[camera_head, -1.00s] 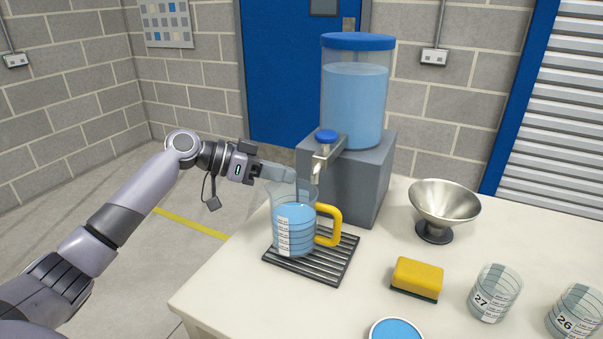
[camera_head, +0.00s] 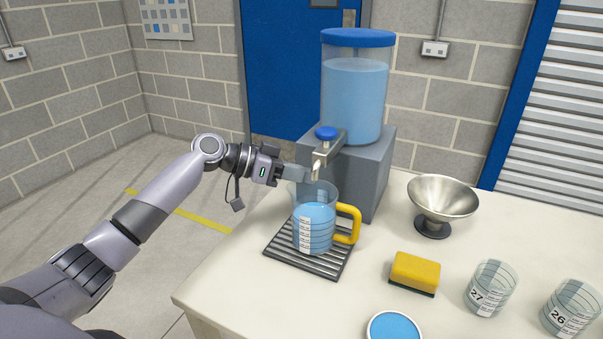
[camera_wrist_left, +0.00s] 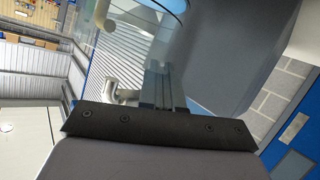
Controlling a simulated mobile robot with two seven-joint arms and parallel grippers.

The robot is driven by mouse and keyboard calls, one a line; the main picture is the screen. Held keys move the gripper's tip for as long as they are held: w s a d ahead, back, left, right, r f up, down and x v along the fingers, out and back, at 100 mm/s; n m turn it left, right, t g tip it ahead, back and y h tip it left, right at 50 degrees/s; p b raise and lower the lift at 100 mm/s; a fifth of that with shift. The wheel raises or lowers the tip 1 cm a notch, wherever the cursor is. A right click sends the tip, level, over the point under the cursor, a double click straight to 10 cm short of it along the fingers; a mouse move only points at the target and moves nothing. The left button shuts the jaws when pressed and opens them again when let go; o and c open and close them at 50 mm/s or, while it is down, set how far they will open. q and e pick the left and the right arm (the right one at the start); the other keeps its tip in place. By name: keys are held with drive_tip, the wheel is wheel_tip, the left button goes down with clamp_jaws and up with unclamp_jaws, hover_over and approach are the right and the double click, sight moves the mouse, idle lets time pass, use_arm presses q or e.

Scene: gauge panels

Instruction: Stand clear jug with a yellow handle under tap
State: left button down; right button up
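The clear jug (camera_head: 313,228) with a yellow handle (camera_head: 347,223) holds blue liquid and is upright over the dark slatted drip tray (camera_head: 282,262). Its handle points right. I cannot tell whether its base touches the slats. The tap (camera_head: 322,157) of the dispenser is just above the jug's open top. My left gripper (camera_head: 308,180) is at the jug's back left rim, its fingers close together on the clear wall. The fingers also show in the left wrist view (camera_wrist_left: 158,88), with clear wall beside them. My right gripper is out of view.
The dispenser's blue-lidded tank (camera_head: 354,100) stands on a grey block (camera_head: 372,175) behind the jug. A metal funnel-shaped bowl (camera_head: 442,198), a yellow sponge (camera_head: 415,272), beakers marked 27 (camera_head: 491,288) and 26 (camera_head: 571,308), and a blue disc (camera_head: 394,328) are to the right.

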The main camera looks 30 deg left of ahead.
use_arm(q)
drive_tip(key=c, duration=1.7)
unclamp_jaws()
drive_tip(key=shift+f, duration=0.15)
drive_tip(key=shift+c, duration=0.2)
drive_tip(key=o, duration=0.4)
drive_tip(key=shift+b+v, duration=1.15)
drive_tip(key=shift+v, duration=4.95)
